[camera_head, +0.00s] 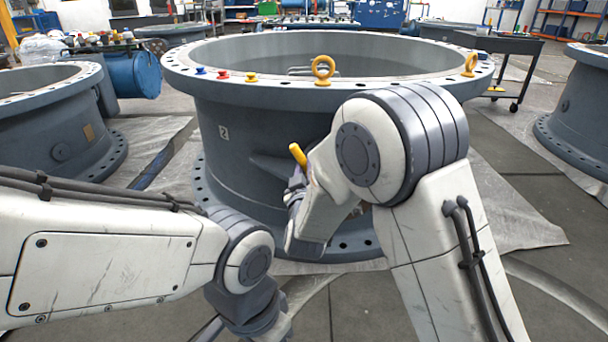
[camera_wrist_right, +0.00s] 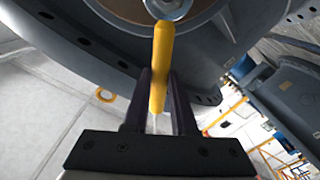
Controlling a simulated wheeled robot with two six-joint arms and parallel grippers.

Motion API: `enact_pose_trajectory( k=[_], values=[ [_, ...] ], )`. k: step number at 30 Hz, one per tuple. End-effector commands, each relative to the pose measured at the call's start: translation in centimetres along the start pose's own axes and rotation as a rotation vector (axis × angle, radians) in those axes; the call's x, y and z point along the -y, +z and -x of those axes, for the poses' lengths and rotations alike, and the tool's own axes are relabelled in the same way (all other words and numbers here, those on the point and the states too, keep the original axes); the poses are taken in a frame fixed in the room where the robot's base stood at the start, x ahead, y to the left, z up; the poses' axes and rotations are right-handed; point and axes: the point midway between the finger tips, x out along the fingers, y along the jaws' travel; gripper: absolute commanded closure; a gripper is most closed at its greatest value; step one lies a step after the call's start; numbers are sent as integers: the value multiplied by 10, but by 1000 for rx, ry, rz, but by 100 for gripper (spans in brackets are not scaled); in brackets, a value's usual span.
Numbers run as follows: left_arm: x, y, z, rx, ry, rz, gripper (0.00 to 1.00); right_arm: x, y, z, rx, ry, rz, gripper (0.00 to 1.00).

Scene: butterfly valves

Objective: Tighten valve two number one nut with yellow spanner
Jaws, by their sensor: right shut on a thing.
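Valve two (camera_head: 222,160), a big grey flanged ring with a "2" label, stands in the middle of the head view. A blue nut (camera_head: 200,71), a red nut (camera_head: 223,76) and a yellow nut (camera_head: 251,77) sit on its top flange at the left. My right gripper (camera_head: 294,190) is in front of the valve's wall, below the flange, partly hidden by my arm. It is shut on the yellow spanner (camera_head: 298,155), whose handle stands between the fingers in the right wrist view (camera_wrist_right: 160,65). A round metallic part shows at the handle's far end. My left gripper is out of frame.
Yellow lifting eyes (camera_head: 323,70) stand up from the valve's top flange. Other valves stand at the left (camera_head: 55,115) and right (camera_head: 585,105). A dark trolley (camera_head: 500,44) is behind at the right. Grey sheeting covers the floor around the valve.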

Motion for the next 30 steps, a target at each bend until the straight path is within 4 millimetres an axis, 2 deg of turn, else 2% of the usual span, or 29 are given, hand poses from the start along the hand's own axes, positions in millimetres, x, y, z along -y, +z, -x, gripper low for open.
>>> enact_pose_trajectory(
  k=[30],
  values=[
    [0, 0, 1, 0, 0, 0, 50, 0, 1, -9, -1, 1, 0, 100]
  ],
)
